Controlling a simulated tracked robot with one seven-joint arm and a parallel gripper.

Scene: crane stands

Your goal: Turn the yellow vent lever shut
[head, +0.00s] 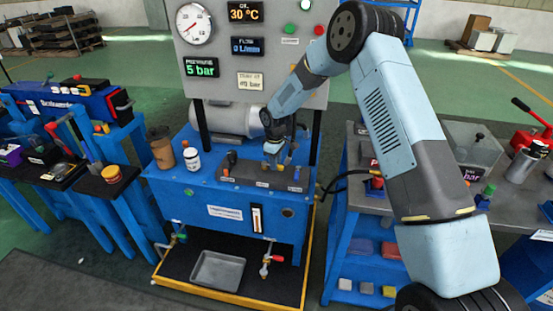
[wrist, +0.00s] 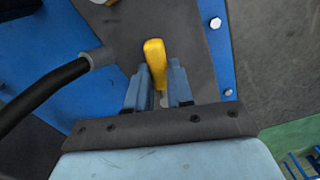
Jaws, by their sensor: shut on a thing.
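The yellow vent lever (wrist: 155,58) shows in the wrist view between the two blue-grey fingers of my gripper (wrist: 158,82), its rounded end sticking out past the fingertips. The jaws are shut on it. Its lower part and pivot are hidden by the fingers and palm. In the head view my gripper (head: 273,160) reaches down to the dark grey block (head: 255,180) on top of the blue power unit (head: 205,200). There the lever is mostly hidden by my gripper, and its angle cannot be told.
A gauge panel (head: 262,90) with a green display reading 5 bar stands behind the block. A black hose (wrist: 50,88) runs close on the left in the wrist view. A white jar (head: 191,160) and a brown cup (head: 162,152) stand left. A grey tray (head: 217,270) lies below.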

